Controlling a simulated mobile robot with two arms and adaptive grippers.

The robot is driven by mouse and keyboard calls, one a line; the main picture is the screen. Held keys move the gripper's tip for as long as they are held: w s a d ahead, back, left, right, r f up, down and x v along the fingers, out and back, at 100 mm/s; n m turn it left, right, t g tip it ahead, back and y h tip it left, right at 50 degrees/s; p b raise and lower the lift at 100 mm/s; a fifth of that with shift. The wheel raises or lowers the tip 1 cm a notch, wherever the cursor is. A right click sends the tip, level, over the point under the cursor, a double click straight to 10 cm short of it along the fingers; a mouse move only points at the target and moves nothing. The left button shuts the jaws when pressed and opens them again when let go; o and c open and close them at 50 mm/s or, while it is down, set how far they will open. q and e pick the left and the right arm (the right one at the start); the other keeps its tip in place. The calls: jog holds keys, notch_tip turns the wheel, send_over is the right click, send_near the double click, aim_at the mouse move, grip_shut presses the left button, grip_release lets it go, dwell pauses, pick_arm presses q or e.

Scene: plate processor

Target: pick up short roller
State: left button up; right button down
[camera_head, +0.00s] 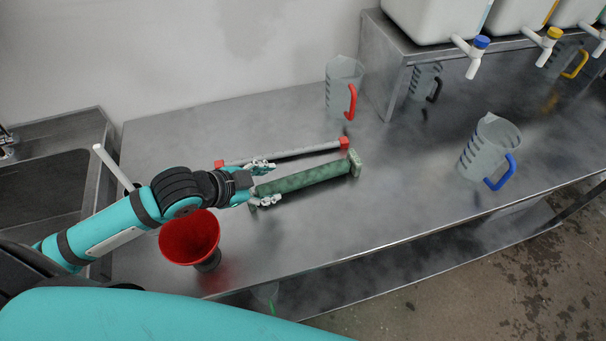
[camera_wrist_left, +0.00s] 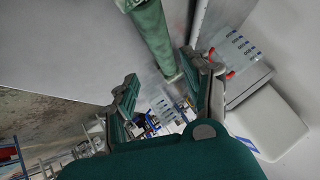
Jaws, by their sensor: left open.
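A green roller (camera_head: 305,178) with block-like ends lies on the steel table. A thinner grey rod (camera_head: 285,153) with red ends lies just behind it. I cannot tell for certain which is the short roller. My left gripper (camera_head: 263,184) is open at the left end of the green roller, one finger on the near side and one toward the grey rod. In the left wrist view the green roller (camera_wrist_left: 154,35) runs in from the top, and its lower end is near the open fingers (camera_wrist_left: 165,90). Contact is unclear. My right gripper is not in view.
A red funnel (camera_head: 188,238) stands below my left arm, close to it. A jug with a red handle (camera_head: 343,88) and a jug with a blue handle (camera_head: 488,150) stand on the table. A raised shelf (camera_head: 390,62) with tapped containers is at the back right. A sink (camera_head: 45,185) is left.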

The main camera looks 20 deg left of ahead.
aim_at(298, 179)
pick_arm(q)
jog(key=p+x, duration=0.1)
jog(key=x, duration=0.4)
jog(key=shift+w+d, duration=0.1)
jog(key=shift+w, duration=0.3)
jog(key=shift+x, duration=1.05)
jog(key=shift+w+d+f+p, duration=0.15)
jog(key=shift+d+p, duration=0.1)
jog(key=shift+p, duration=0.1)
jog(key=p+x, duration=0.1)
jog(key=x, duration=0.2)
jog(key=shift+w+d+f, duration=0.1)
jog(key=shift+w+d, duration=0.1)
jog(key=shift+w+d+f, duration=0.15)
jog(key=shift+w+f, duration=0.05)
jog(key=shift+f, duration=0.1)
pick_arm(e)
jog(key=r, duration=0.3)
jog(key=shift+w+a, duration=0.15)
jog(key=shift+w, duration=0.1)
pick_arm(q)
grip_shut()
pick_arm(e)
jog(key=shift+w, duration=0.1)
